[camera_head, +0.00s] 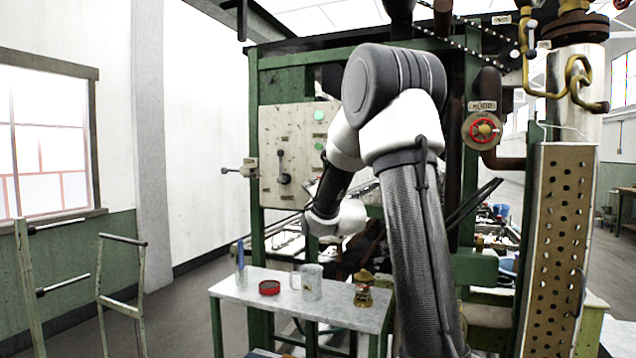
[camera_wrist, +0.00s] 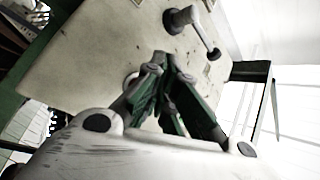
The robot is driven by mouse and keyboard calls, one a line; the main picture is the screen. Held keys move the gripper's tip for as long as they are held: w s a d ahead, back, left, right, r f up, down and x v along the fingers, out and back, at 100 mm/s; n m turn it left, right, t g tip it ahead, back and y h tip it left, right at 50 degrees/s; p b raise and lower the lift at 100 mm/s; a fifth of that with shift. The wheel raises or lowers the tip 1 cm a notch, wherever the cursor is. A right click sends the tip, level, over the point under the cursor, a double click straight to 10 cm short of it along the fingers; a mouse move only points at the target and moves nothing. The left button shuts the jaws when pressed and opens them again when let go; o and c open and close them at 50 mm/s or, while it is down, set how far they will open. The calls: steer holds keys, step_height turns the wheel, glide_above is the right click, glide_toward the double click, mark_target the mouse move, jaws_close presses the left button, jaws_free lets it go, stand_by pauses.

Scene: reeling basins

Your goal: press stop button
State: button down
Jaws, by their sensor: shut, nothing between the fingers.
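The pale control panel (camera_head: 273,133) is on the green machine frame, left of my arm in the head view. It has two green round spots (camera_head: 319,116) near its upper right and a dark lever (camera_head: 282,168) lower down. No stop button can be clearly made out; my arm covers the panel's right side. In the wrist view my gripper (camera_wrist: 170,66) is shut and empty, with its fingertips in front of the panel (camera_wrist: 105,50). A pale round ring (camera_wrist: 131,79) shows partly behind the left finger. The lever (camera_wrist: 190,22) is above the fingertips. Contact cannot be told.
A small table (camera_head: 340,312) below the panel holds a red round tin (camera_head: 269,287), a grey mug (camera_head: 308,283) and a brass object (camera_head: 363,290). Floor at the left is partly clear.

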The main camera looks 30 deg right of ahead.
steer(key=shift+d, duration=0.1)
steer(key=shift+w+d, duration=0.25)
steer(key=shift+w+d, duration=0.25)
steer(key=shift+d, duration=0.1)
stand_by(0.8)
steer(key=shift+s+a, duration=0.1)
steer(key=shift+a, duration=0.05)
steer(key=shift+s+a, duration=0.45)
steer(key=shift+a, duration=0.1)
steer(key=shift+a, duration=0.1)
steer(key=s+a, duration=0.1)
steer(key=a, duration=0.1)
steer(key=s+a, duration=0.1)
steer(key=s, duration=0.1)
steer(key=shift+a, duration=0.35)
stand_by(0.9)
